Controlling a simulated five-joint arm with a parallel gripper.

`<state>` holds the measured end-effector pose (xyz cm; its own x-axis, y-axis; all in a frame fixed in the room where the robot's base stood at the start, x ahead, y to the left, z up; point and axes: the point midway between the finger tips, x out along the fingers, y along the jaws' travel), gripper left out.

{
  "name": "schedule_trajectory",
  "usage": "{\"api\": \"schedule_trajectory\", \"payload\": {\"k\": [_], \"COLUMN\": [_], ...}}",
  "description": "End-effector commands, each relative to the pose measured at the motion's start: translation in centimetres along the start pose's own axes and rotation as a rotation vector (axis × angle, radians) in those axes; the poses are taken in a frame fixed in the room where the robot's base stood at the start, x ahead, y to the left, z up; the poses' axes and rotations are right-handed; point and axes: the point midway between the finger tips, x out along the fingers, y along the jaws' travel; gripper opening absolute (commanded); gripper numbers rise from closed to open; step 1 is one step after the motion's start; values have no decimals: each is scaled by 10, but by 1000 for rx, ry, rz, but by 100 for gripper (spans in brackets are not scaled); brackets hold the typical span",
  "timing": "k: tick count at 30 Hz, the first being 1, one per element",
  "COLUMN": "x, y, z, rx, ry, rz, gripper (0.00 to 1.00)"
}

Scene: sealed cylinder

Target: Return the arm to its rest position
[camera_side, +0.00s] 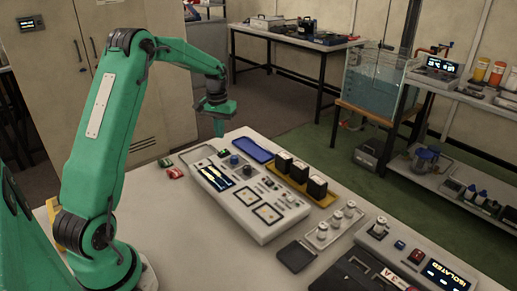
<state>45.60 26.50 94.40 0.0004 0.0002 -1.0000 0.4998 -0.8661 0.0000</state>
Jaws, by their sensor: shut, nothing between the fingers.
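My gripper (218,127) hangs at the end of my green arm, pointing down. Its fingers are together with nothing between them. The arm rises from the lower left and bends over at the top.
A blue tray (251,149), a yellow holder with several dark blocks (299,173), a rack of knobs (335,222) and a black pad (296,256) surround the panel. Red and green items (170,168) lie left of it.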

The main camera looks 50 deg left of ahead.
Motion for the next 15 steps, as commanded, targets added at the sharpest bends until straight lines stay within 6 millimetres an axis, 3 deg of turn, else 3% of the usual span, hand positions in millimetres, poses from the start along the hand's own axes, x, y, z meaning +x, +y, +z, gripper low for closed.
{"api": "schedule_trajectory", "payload": {"k": [15], "x": [-8], "y": [0], "z": [0], "rx": [0], "ry": [0], "rz": [0], "gripper": [0]}}
